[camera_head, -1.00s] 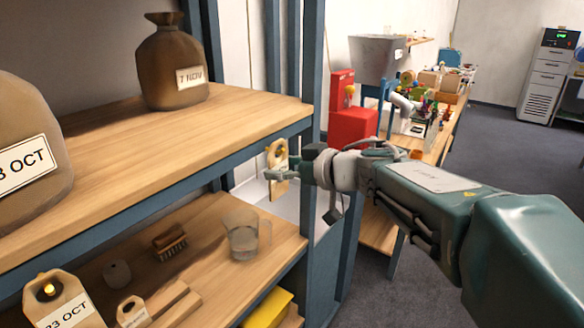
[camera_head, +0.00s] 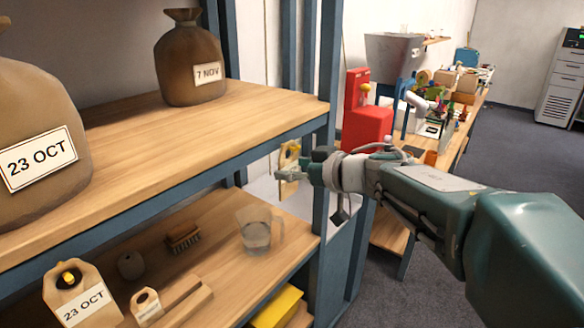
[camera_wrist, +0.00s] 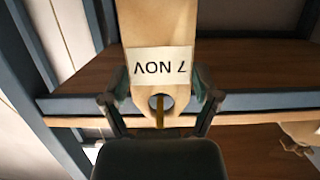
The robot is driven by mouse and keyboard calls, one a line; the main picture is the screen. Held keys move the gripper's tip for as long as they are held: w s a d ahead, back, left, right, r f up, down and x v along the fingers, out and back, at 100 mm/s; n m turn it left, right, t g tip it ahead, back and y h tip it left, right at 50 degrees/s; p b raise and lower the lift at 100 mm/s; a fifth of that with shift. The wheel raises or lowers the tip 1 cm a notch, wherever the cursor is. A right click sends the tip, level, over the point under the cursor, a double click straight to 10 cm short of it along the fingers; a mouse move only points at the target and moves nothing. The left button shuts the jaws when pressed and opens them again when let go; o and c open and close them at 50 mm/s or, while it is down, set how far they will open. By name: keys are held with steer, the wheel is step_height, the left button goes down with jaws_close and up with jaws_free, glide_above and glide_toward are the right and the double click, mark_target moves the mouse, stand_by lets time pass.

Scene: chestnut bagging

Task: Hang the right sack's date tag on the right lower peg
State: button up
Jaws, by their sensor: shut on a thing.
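The right sack (camera_head: 190,66), brown and labelled 7 NOV, stands on the upper shelf. My gripper (camera_head: 301,173) is beyond the shelf's right end post, shut on a pale wooden date tag (camera_head: 287,187). In the wrist view the date tag (camera_wrist: 159,35) reads 7 NOV upside down, and my gripper's (camera_wrist: 160,98) fingers flank its round hole. A brass-coloured piece (camera_wrist: 159,117) shows in the hole; I cannot tell if it is a peg passing through. A 23 OCT tag (camera_head: 84,303) at lower left has a brass peg end (camera_head: 68,279) in its hole.
The left sack (camera_head: 40,135), labelled 23 OCT, stands on the upper shelf (camera_head: 130,150). A brush (camera_head: 183,238), a clear jug (camera_head: 255,231) and a small tag (camera_head: 147,305) are on the lower shelf (camera_head: 215,262). The blue end post (camera_head: 326,120) stands close to my gripper.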

steer(key=shift+d, duration=0.3)
steer(key=o, duration=0.5)
steer(key=shift+o, duration=0.9)
steer(key=shift+a, duration=0.2)
steer(key=shift+d, duration=0.15)
steer(key=s+d, duration=0.8)
steer(key=d, duration=0.2)
stand_by(0.5)
